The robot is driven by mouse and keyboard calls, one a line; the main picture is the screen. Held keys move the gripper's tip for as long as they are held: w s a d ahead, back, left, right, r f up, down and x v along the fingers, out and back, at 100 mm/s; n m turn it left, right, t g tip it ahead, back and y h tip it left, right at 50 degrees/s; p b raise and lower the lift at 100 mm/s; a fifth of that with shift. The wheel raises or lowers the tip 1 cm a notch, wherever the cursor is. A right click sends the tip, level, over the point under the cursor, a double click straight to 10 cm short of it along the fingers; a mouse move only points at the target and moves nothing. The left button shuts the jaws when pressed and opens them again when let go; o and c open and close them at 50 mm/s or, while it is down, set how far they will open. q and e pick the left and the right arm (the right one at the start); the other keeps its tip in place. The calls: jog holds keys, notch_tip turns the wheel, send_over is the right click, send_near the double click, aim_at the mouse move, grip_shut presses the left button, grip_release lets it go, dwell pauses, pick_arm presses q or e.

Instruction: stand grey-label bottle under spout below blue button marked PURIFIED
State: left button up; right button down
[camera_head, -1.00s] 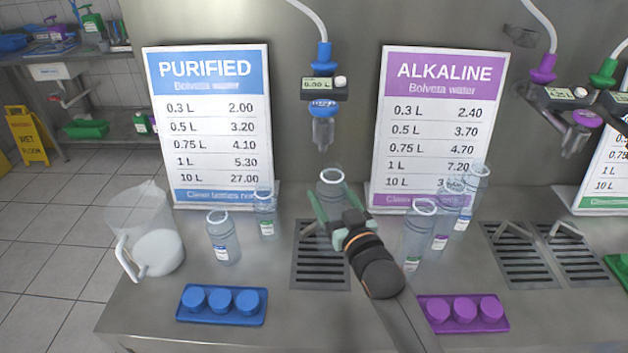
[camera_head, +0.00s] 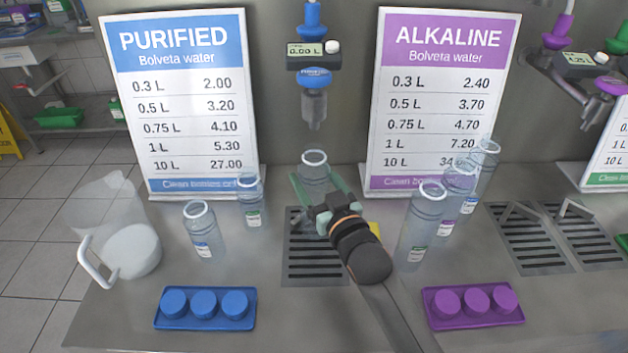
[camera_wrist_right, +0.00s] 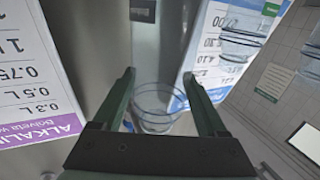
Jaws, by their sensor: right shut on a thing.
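My right gripper (camera_head: 318,190) is shut on a clear bottle (camera_head: 314,168), which is upright with its open mouth up. The bottle's label is hidden by the gripper. In the right wrist view the bottle (camera_wrist_right: 156,108) shows between the two fingers. The spout (camera_head: 314,110) hangs above the bottle's mouth, with a gap between them. The blue button (camera_head: 314,78) is above the spout, below a display reading 0.00 L. The bottle is over the back of the drain grate (camera_head: 315,265); whether its base touches is hidden. My left gripper is not in view.
Two clear bottles (camera_head: 204,232) stand left of the grate and several (camera_head: 424,220) stand right of it. A clear jug (camera_head: 110,230) is at far left. Blue caps (camera_head: 204,306) and purple caps (camera_head: 473,303) lie in front. Price signs (camera_head: 186,90) flank the spout.

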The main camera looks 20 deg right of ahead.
grip_release()
jog(key=shift+f, duration=0.1)
jog(key=shift+r, duration=0.2)
jog(key=shift+s, duration=0.25)
jog(key=s+d+p, duration=0.1)
jog(key=s+p, duration=0.2)
jog(key=s, duration=0.8)
jog(key=shift+s+d, duration=0.2)
jog(key=shift+s, duration=0.05)
